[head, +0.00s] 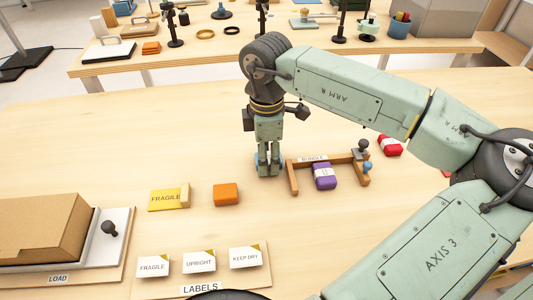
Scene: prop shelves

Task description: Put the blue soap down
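My gripper (268,168) points straight down near the middle of the table, left of the wooden frame. It looks shut on the blue soap (257,160). Only small blue edges of the soap show beside the fingers; the rest is hidden behind them. The fingertips are low, at or just above the tabletop; I cannot tell whether the soap touches it.
A wooden frame (292,178) labelled "BUNDLE" holds a purple wrapped soap (325,177). A red wrapped soap (390,146) lies to its right. An orange block (226,194) and yellow "FRAGILE" piece (168,199) lie front left. A label board (225,285) stands in front.

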